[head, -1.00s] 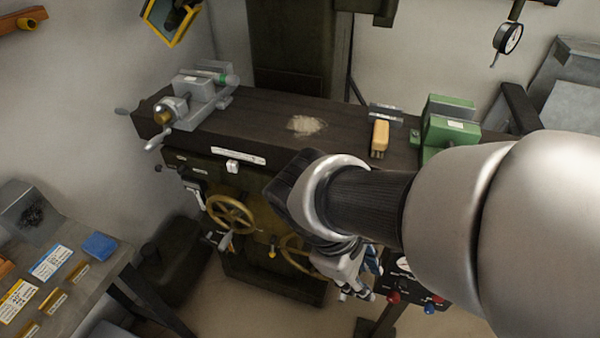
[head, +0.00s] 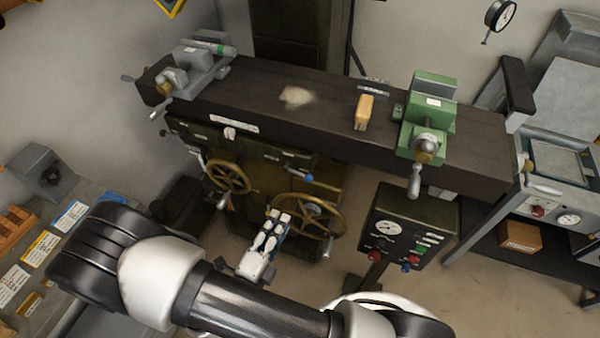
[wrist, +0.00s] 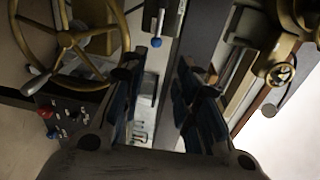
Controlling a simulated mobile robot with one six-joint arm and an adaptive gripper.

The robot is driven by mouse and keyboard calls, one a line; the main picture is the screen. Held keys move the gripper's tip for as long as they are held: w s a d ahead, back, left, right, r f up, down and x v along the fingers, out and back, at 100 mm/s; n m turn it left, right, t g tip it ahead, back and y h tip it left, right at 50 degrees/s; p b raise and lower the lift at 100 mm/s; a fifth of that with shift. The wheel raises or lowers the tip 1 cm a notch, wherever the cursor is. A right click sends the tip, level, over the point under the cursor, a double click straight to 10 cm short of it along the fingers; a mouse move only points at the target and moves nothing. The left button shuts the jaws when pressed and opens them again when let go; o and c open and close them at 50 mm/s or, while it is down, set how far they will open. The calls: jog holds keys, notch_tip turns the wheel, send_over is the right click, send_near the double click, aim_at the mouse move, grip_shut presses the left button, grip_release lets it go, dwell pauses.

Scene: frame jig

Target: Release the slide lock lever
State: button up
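A short lever with a blue knob (head: 308,178) sits on the front of the dark machine, under the table and between two brass handwheels. It also shows at the top of the wrist view, with its blue knob (wrist: 156,42) hanging down. No readable label confirms it as the slide lock lever. My gripper (head: 279,216) is in front of the machine, below the lever and apart from it. In the wrist view, my gripper's dark fingers (wrist: 158,78) are spread with nothing between them, and the knob appears beyond the gap.
Brass handwheels (head: 229,177) and (head: 308,214) flank the lever; the right one is close to my gripper. A gauge panel (head: 405,232) stands to the right. A green vise (head: 430,110) and a grey vise (head: 198,68) sit on the machine table (head: 330,110).

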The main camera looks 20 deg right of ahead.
jog(key=w+d+f+n+b, duration=0.1)
jog(key=w+d+b, duration=0.1)
jog(key=w+d, duration=0.7)
jog(key=w, duration=0.5)
jog(key=shift+d+f, duration=0.35)
jog(key=shift+d, duration=0.05)
jog(key=shift+c, duration=0.3)
grip_shut()
